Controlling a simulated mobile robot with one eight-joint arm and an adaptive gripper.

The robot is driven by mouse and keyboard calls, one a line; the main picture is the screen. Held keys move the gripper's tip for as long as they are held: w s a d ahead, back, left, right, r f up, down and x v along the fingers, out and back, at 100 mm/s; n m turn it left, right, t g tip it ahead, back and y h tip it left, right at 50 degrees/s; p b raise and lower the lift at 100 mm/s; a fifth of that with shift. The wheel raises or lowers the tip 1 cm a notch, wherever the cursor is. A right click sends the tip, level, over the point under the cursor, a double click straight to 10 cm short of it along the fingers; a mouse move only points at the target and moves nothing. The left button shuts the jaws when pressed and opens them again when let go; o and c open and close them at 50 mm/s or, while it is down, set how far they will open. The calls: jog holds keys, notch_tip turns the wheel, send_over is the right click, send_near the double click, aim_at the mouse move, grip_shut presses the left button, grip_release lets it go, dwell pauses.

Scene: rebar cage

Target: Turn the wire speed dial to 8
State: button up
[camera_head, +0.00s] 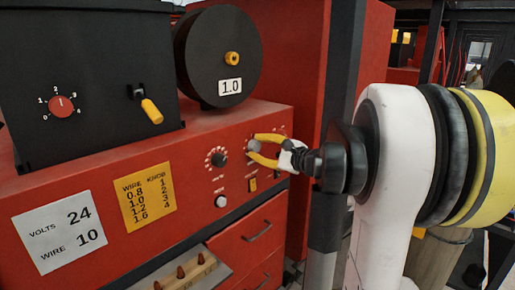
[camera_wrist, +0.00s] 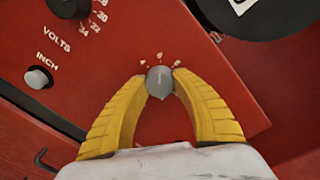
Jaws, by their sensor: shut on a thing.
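A small grey knob (camera_wrist: 160,83) on the red panel sits between the yellow fingertips of my gripper (camera_wrist: 159,85) in the wrist view. It appears to be the wire speed dial, but its name is not readable. Both fingertips touch its sides. A few pale marks show above it; the rest of its scale is hidden or too small to read. In the head view my gripper (camera_head: 255,147) reaches in from the right and closes on the same knob (camera_head: 253,146), right of the VOLTS dial (camera_head: 217,158).
A white card (camera_head: 65,232) reads VOLTS 24, WIRE 10. A yellow card (camera_head: 146,200) pairs wire sizes with knob numbers. The black box has a red dial (camera_head: 61,106) and a yellow-handled lever (camera_head: 151,110). A black spool (camera_head: 217,55) is marked 1.0. An INCH button (camera_wrist: 38,78) is nearby.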

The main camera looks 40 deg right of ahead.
jog(key=m, duration=0.4)
jog(key=shift+m+y+b, duration=0.3)
jog(key=shift+m+y, duration=0.1)
jog(key=shift+m, duration=1.6)
jog(key=o, duration=1.2)
jog(key=shift+s, duration=0.1)
jog(key=s, duration=0.4)
jog(key=s+d, duration=0.1)
jog(key=s, duration=0.6)
jog(key=shift+s+d+r, duration=0.25)
jog(key=shift+s+d, duration=0.05)
jog(key=shift+s, duration=0.1)
